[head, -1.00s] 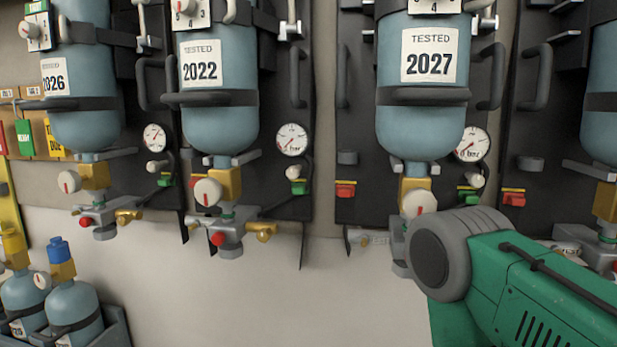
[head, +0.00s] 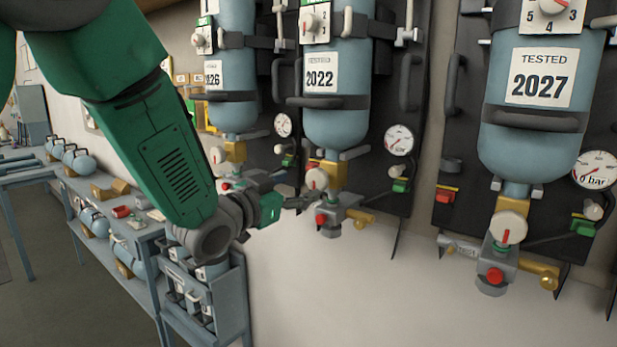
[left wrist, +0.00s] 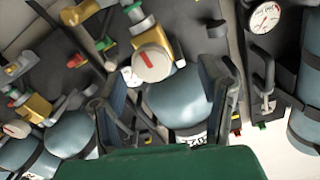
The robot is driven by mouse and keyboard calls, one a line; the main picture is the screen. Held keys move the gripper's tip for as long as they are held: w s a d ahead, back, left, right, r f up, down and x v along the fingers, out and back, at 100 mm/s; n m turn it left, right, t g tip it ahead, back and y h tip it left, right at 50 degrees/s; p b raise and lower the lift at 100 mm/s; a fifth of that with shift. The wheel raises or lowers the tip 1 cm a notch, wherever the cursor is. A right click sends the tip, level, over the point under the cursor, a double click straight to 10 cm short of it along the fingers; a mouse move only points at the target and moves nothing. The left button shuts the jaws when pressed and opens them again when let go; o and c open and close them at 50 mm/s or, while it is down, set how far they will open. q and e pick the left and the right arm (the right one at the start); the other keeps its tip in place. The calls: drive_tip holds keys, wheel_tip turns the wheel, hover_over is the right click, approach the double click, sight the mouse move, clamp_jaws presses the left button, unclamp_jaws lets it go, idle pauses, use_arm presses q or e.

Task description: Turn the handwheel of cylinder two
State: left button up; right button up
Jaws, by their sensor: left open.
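Blue cylinders hang inverted on black wall panels in the head view: one tagged 2022 (head: 337,115), one tagged 2027 (head: 537,135), and one at left with a tag ending in 26 (head: 231,113). I see no label naming cylinder two. The 2022 cylinder has a round white handwheel (head: 317,179) with a red mark, on a brass valve. My left gripper (head: 303,201) is open just left of and below this handwheel, apparently apart from it. In the left wrist view a white handwheel (left wrist: 152,64) with a red mark shows between and beyond the open fingers. My right gripper is out of view.
Gauges (head: 399,140), brass outlets and dark handles (head: 411,82) stick out around the cylinders. A blue bench (head: 150,233) with cylinders and tools stands at left, and a rack (head: 230,290) is below my arm. The wall below the valves is clear.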

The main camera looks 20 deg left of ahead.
sight(311, 181)
use_arm(q)
drive_tip(key=w+d, duration=0.2)
drive_tip(key=d, duration=0.1)
drive_tip(key=w+d, duration=0.2)
drive_tip(key=shift+r+p, duration=0.3)
drive_tip(key=shift+p, duration=0.05)
drive_tip(key=shift+w+d, duration=0.1)
drive_tip(key=shift+w, duration=0.05)
drive_tip(key=a, duration=0.3)
drive_tip(key=shift+w+f, duration=0.35)
drive_tip(key=shift+a, duration=0.3)
drive_tip(key=c, duration=0.5)
drive_tip(key=shift+s+d+r, duration=0.1)
drive_tip(key=shift+d, duration=0.2)
drive_tip(key=c, duration=0.7)
drive_tip(key=shift+d+r, duration=0.25)
drive_tip(key=shift+d, duration=0.55)
drive_tip(key=shift+a, duration=0.4)
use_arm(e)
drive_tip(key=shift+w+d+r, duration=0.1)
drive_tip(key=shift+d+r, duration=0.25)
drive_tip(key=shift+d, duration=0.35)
